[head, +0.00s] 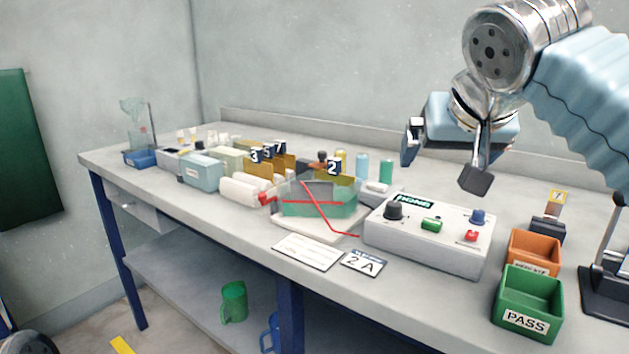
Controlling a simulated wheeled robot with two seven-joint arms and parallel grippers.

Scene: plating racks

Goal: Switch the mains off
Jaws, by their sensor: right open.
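A white control box (425,251) stands on the bench right of the middle. Its top carries a black knob (393,210), a green switch (431,224), a blue knob (478,216), a red switch (471,236) and a dark green label plate (415,201). I cannot tell from the markings which control is the mains, nor its position. My right gripper (443,161) is open and empty, above and behind the box, its fingers apart and touching nothing. My left gripper is not in view.
A green PASS bin (527,317) and an orange bin (533,268) stand right of the box. A clear green tank (318,207) with red leads stands left of it. Cards (308,251) lie at the bench's front edge. A wall (330,60) is behind.

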